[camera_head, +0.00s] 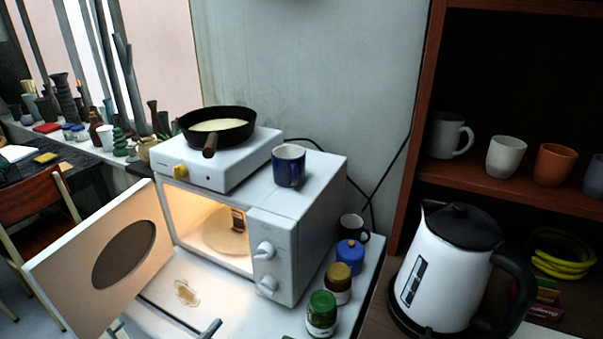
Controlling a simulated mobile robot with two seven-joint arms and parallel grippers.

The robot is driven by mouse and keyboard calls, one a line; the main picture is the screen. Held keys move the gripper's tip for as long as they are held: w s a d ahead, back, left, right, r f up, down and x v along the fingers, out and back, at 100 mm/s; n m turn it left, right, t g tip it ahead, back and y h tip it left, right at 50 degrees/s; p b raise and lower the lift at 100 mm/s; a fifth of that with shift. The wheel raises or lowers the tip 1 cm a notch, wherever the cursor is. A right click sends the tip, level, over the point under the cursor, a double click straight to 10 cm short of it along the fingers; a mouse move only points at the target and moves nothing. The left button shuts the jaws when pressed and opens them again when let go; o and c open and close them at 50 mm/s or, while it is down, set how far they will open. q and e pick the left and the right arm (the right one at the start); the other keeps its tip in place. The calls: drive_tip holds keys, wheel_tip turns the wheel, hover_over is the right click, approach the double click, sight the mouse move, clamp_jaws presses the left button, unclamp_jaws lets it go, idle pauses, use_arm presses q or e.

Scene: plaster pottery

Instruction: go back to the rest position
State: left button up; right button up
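Neither of my grippers can be made out in the head view. A white microwave (319,215) stands on a white table with its door (75,262) swung wide open to the left. Its lit inside holds a small brown item (238,219) on the turntable (216,238). A thin dark bar (185,325) shows low at the bottom edge; I cannot tell what it belongs to.
On the microwave are a hotplate (215,168) with a black pan (222,123) and a blue mug (288,165). Several jars (321,313) line its right side. A white kettle (443,272) stands at right, below a shelf (520,188) of cups.

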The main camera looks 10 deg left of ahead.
use_arm(q)
drive_tip(key=s+d+n+g+y, duration=0.3)
drive_tip(key=s+n+g+y, duration=0.2)
drive_tip(key=s+n+g, duration=0.85)
drive_tip(key=s+f+m+b, duration=0.1)
drive_tip(key=s+f+b, duration=0.1)
drive_tip(key=f, duration=1.1)
drive_tip(key=s+f+m+b, duration=0.1)
drive_tip(key=s+f+b, duration=0.1)
drive_tip(key=f, duration=1.2)
drive_tip(key=s+a+f+g+b, duration=0.1)
drive_tip(key=s+a+f+b, duration=0.2)
drive_tip(key=s+f, duration=1.2)
drive_tip(key=shift+f, duration=0.7)
